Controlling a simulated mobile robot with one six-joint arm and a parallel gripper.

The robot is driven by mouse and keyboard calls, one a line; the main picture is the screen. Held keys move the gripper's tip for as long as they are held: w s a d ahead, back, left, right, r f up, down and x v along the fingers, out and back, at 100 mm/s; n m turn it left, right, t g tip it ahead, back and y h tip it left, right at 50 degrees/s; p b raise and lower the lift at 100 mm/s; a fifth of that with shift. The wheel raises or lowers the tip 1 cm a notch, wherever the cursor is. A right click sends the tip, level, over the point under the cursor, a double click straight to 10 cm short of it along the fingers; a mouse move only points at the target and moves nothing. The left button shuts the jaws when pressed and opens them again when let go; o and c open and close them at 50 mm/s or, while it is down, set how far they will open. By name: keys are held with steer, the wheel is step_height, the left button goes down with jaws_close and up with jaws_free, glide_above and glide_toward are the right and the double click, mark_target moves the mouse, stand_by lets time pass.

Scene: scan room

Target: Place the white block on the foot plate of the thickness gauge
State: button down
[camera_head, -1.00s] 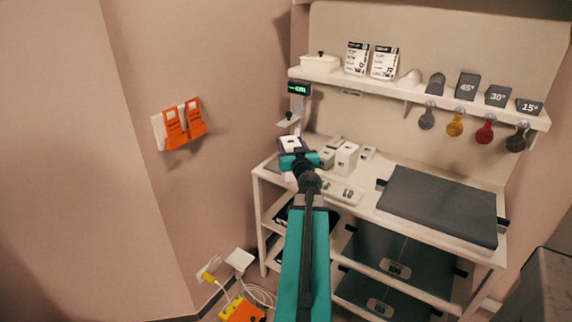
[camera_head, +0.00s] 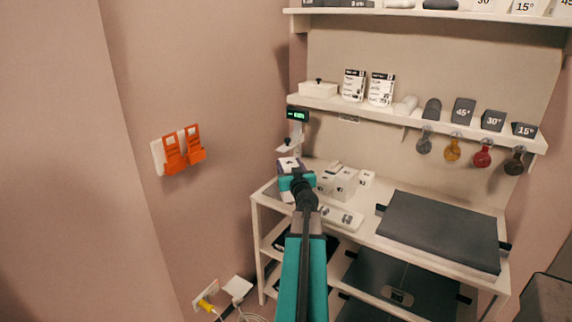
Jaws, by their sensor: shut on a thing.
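My gripper (camera_head: 289,172) is shut on a white block (camera_head: 288,162), whose pale top with a dark mark shows beyond the jaws. The thickness gauge (camera_head: 298,131) stands at the back left of the table, with a green-lit display (camera_head: 298,115) on top of its column. Its small pale foot plate (camera_head: 287,148) shows just behind the held block in the picture. I cannot tell whether the block touches the plate. The jaws hide the block's lower part.
Several other white blocks (camera_head: 346,184) stand right of my gripper on the table (camera_head: 365,233). A pale strip (camera_head: 341,216) lies in front of them and a dark grey pad (camera_head: 440,230) lies to the right. A shelf (camera_head: 420,122) with hanging discs runs above.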

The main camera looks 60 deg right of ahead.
steer(key=b+x, duration=0.1)
steer(key=x, duration=1)
steer(key=shift+s+d+f, duration=0.35)
steer(key=shift+s+f, duration=0.1)
steer(key=shift+w+d, duration=0.1)
steer(key=shift+w+d+f+b, duration=0.1)
steer(key=shift+f+b, duration=0.5)
steer(key=shift+f, duration=0.3)
steer(key=shift+w+d+f+b, duration=0.1)
steer(key=shift+f+b, duration=0.45)
steer(key=shift+f, duration=0.45)
steer(key=c, duration=0.8)
jaws_free()
steer(key=shift+f, duration=0.1)
steer(key=shift+o, duration=0.2)
steer(key=shift+s, duration=0.1)
steer(key=shift+p+v, duration=0.45)
steer(key=shift+v, duration=5.5)
